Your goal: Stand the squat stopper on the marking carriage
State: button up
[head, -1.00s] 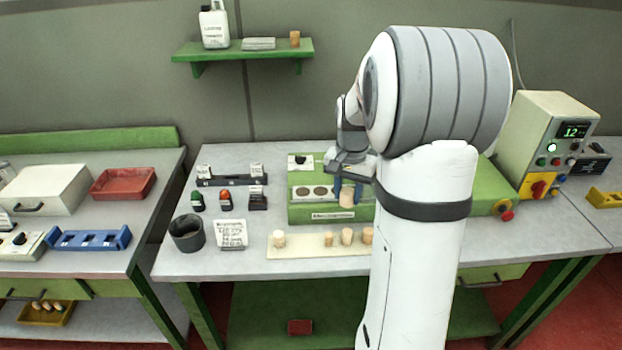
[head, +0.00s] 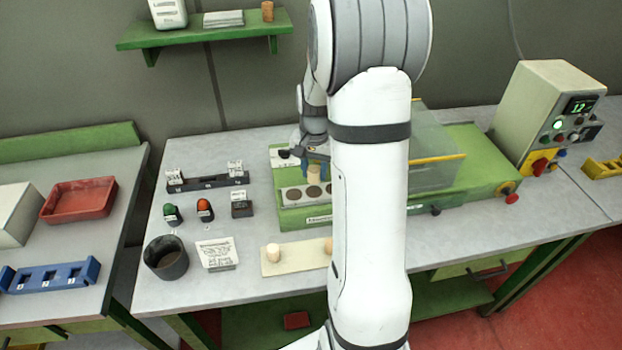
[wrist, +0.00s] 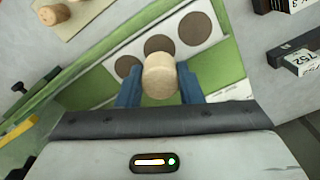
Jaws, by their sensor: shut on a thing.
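My gripper (wrist: 159,88) is shut on a pale cork stopper (wrist: 158,74), with one blue finger on each side of it in the wrist view. In the head view the held stopper (head: 314,172) is partly hidden by my arm. It is above or close to the green machine (head: 297,222). The white carriage plate (head: 294,197) on that machine has dark round spots in a row. In the wrist view the plate (wrist: 187,51) lies just beyond the stopper, which overlaps it in the picture. I cannot tell whether the stopper touches it.
A cream board (head: 289,264) at the table's front edge bears other stoppers, one of them a pale stopper (head: 273,253). A dark cup (head: 166,258), a lettered card (head: 217,253) and green (head: 171,213) and orange (head: 205,209) buttons stand left. A clear cover (head: 436,170) is right of my arm.

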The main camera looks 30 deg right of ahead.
aim_at(314, 181)
jog(key=shift+s+f+p, duration=0.1)
jog(key=shift+f+p, duration=0.25)
jog(key=shift+f, duration=1.65)
jog(key=shift+f, duration=0.15)
jog(key=o, duration=0.9)
jog(key=shift+o, duration=0.2)
